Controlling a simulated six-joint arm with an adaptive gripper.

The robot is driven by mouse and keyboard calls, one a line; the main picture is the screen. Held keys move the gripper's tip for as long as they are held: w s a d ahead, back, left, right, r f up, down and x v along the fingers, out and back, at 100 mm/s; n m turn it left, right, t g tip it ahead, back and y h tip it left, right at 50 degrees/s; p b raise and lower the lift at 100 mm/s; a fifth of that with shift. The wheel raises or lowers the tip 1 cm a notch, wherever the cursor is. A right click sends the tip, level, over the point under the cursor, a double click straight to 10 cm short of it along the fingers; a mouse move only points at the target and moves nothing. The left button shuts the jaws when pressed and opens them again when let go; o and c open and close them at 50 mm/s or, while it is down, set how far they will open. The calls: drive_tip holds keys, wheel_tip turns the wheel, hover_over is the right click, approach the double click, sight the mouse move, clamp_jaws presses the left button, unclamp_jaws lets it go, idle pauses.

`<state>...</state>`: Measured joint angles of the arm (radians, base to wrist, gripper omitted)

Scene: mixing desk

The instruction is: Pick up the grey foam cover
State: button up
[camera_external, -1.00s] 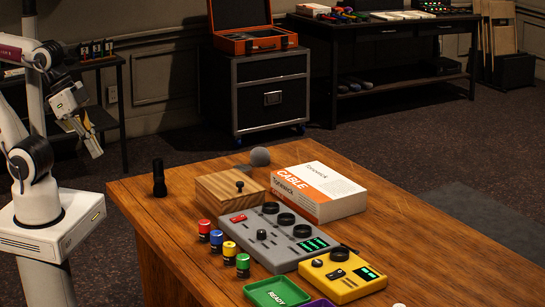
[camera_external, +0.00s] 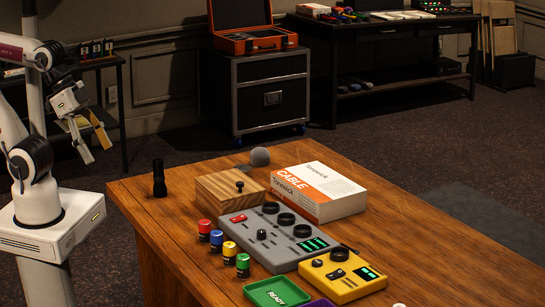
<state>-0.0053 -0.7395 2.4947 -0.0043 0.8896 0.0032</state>
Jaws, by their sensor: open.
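The grey foam cover (camera_external: 260,156) is a small round ball at the back of the wooden desk. It sits behind the wooden box (camera_external: 228,187) and left of the white and orange cable book box (camera_external: 318,190). My gripper (camera_external: 94,146) is at the far left, in the air off the desk's left edge. Its two fingers are apart, with nothing between them. It is well away from the foam cover.
A black cylinder (camera_external: 159,178) stands upright at the desk's left. Several coloured jars (camera_external: 229,251), a grey mixer (camera_external: 278,236), a yellow device (camera_external: 342,275) and a green READY tray (camera_external: 277,294) fill the front. The wooden desk (camera_external: 150,225) is bare at its left and right.

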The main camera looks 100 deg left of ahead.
drive_tip(key=w+a+r+n+t+y, duration=0.15)
drive_tip(key=w+a, duration=0.25)
drive_tip(key=w, duration=0.6)
drive_tip(key=w+a+r+n+t+h, duration=0.15)
drive_tip(key=w+a, duration=0.25)
drive_tip(key=w, duration=0.6)
drive_tip(key=w+a+f+n+y, duration=0.2)
drive_tip(key=w+a, duration=0.4)
drive_tip(key=a, duration=0.3)
drive_tip(key=w+a+f+n+y, duration=0.1)
drive_tip(key=w+a+f+y, duration=0.15)
drive_tip(key=w+a, duration=0.45)
drive_tip(key=n+g+y, duration=0.3)
drive_tip(key=n+y, duration=0.3)
drive_tip(key=y, duration=0.1)
approach(254, 153)
drive_tip(key=w+d+r, duration=0.3)
drive_tip(key=w, duration=0.6)
drive_tip(key=shift+n+g+y, duration=0.5)
drive_tip(key=shift+g+y, duration=0.25)
drive_tip(key=shift+g, duration=0.15)
drive_tip(key=s+a+f, duration=0.1)
drive_tip(key=s+a, duration=0.1)
drive_tip(key=s+a+f, duration=0.4)
drive_tip(key=a, duration=0.1)
drive_tip(key=shift+f, duration=0.1)
drive_tip(key=shift+x, duration=1.2)
